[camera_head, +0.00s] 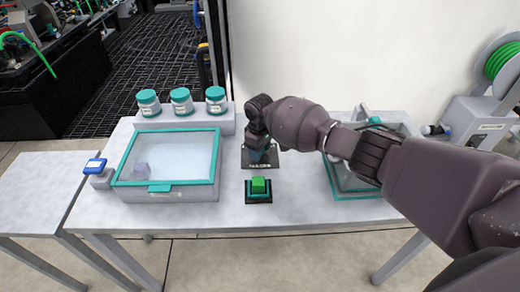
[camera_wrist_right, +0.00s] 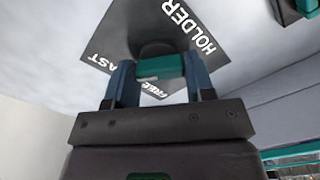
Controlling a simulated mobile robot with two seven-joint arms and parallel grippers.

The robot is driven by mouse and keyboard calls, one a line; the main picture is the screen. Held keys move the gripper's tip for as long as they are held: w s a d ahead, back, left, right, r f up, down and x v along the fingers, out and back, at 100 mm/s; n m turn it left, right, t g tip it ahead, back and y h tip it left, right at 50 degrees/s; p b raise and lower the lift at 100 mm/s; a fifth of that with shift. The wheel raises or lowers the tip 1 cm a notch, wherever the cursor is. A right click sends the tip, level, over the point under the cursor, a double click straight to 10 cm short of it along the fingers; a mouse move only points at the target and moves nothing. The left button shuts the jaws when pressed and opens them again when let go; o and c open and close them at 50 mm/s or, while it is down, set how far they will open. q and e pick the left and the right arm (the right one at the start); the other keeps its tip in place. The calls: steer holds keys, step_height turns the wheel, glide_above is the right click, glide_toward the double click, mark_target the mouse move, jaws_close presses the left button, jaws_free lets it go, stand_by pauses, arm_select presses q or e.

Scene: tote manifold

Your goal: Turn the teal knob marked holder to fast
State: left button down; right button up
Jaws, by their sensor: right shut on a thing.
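The teal knob (camera_wrist_right: 160,66) stands on a dark plate (camera_wrist_right: 150,22) in the right wrist view. The plate carries the white words HOLDER and FREE, and a cut-off word ending in AST. My right gripper (camera_wrist_right: 160,76) is shut on the knob, one blue finger on each side of it. In the head view my right gripper (camera_head: 262,152) points down over the dark plate (camera_head: 258,165) and hides the knob. Which way the knob's pointer faces cannot be made out. My left gripper is not in view.
A clear-lidded teal-rimmed tote (camera_head: 165,193) stands left of the plate, with jars (camera_head: 181,101) behind it. A green button (camera_head: 259,186) sits just in front of the plate. A second teal-rimmed box (camera_head: 368,196) is at right, partly behind my right arm.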

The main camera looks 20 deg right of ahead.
steer(key=o, duration=0.9)
steer(key=shift+r, duration=0.1)
steer(key=shift+r, duration=0.3)
arm_select(q)
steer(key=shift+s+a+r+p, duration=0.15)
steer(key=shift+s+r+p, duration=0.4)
steer(key=shift+p, duration=0.65)
arm_select(e)
step_height(320, 180, up, 10)
steer(key=shift+r, duration=0.1)
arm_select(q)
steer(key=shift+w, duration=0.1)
